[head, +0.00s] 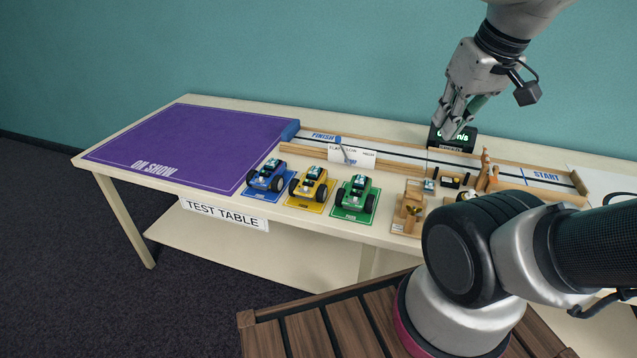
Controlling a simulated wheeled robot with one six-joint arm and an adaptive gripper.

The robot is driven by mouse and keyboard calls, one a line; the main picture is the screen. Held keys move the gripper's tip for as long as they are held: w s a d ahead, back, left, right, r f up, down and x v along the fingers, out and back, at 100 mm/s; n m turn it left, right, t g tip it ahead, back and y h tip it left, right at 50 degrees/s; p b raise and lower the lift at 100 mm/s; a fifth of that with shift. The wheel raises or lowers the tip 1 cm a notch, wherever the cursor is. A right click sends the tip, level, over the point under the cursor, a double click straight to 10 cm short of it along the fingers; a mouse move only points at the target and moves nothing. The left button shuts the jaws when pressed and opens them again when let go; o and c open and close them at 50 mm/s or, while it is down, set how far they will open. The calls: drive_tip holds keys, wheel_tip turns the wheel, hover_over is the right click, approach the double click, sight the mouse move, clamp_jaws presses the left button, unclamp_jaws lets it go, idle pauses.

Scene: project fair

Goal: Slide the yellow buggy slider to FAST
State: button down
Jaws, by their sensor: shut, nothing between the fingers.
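The yellow buggy (308,187) stands on its yellow mat near the front edge of the test table, between a blue buggy (266,176) and a green buggy (355,196). Its slider is too small to make out, and I cannot read any FAST mark. My gripper (453,128) is shut and empty. It points down, well to the right of and behind the yellow buggy, in front of a dark display with green digits (462,137). It touches no buggy.
A track with FINISH and START (546,176) labels runs along the back. A white card (352,156) stands behind the buggies. Small wooden items (410,207) lie to their right. The purple ON SHOW mat (190,145) at left is empty.

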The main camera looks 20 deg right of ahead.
drive_tip(key=w+a+f+m+y, duration=0.1)
drive_tip(key=w+a+f+m, duration=0.15)
drive_tip(key=w+m, duration=0.3)
drive_tip(key=m+g+y, duration=0.2)
drive_tip(key=m+y, duration=0.1)
drive_tip(key=m, duration=1.7)
approach(306, 189)
drive_tip(key=s+d+r, duration=0.2)
drive_tip(key=d, duration=0.1)
drive_tip(key=shift+s, duration=0.1)
drive_tip(key=shift+f, duration=0.2)
drive_tip(key=x, duration=0.9)
drive_tip(key=shift+w+d+f, duration=0.1)
drive_tip(key=shift+w+f, duration=0.15)
drive_tip(key=shift+f, duration=0.1)
